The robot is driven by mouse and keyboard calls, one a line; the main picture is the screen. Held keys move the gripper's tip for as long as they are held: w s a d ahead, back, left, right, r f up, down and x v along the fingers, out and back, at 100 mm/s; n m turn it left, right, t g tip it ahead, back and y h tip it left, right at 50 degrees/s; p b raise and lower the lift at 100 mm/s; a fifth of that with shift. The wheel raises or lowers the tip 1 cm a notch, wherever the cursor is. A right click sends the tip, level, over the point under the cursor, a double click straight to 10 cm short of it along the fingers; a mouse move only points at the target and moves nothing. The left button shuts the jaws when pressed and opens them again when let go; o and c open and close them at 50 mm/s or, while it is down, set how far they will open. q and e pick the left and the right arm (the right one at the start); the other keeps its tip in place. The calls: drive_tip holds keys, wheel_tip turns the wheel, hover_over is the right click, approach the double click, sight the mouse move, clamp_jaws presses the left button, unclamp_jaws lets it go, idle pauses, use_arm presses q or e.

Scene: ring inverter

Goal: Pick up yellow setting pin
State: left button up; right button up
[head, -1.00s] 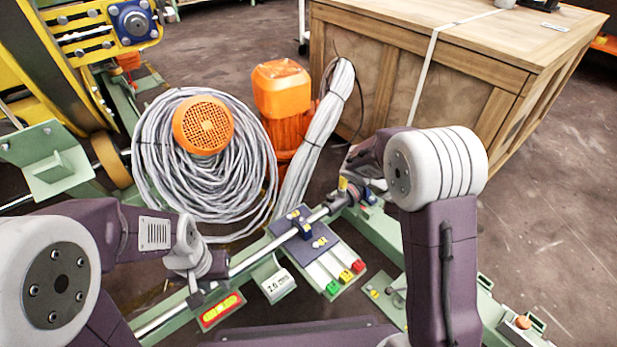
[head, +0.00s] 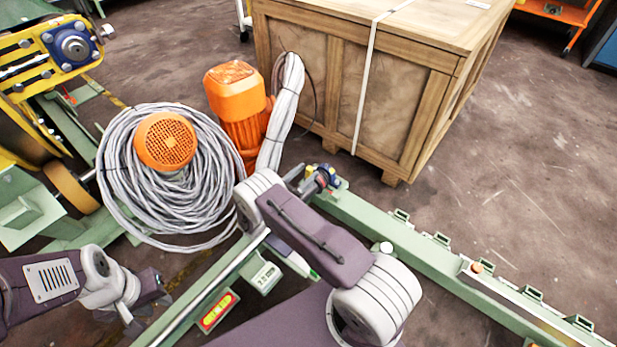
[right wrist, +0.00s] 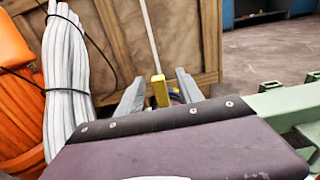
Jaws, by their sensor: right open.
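The yellow setting pin (right wrist: 160,91) stands upright in the right wrist view, in front of the wooden crate. My right gripper (right wrist: 159,93) is open, with one grey finger on each side of the pin and a gap on both sides. The pin's lower end is hidden behind my wrist, with a bit of blue beside it. In the head view my right gripper (head: 309,177) is at the far end of the green rail, by small blue and yellow parts. My left gripper (head: 135,305) is at lower left, left of the rod; its fingers are unclear.
A wooden crate (head: 347,85) stands behind the right gripper. A grey cable coil (head: 115,185) and an orange motor (head: 238,95) are at left. A green rail (head: 400,240) runs to the lower right. The floor at right is mostly clear.

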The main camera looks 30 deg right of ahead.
sight(311, 168)
drive_tip(key=shift+w+d, duration=0.1)
drive_tip(key=shift+d, duration=0.1)
drive_tip(key=b+x, duration=0.3)
drive_tip(key=x, duration=0.1)
drive_tip(key=shift+w+d+f+b, duration=0.2)
drive_tip(key=shift+w+f+b, duration=0.05)
drive_tip(key=shift+b, duration=0.15)
drive_tip(key=shift+w+d+r, duration=0.1)
drive_tip(key=shift+d+r, duration=0.05)
drive_tip(key=shift+d, duration=0.1)
drive_tip(key=shift+r, duration=0.1)
clamp_jaws()
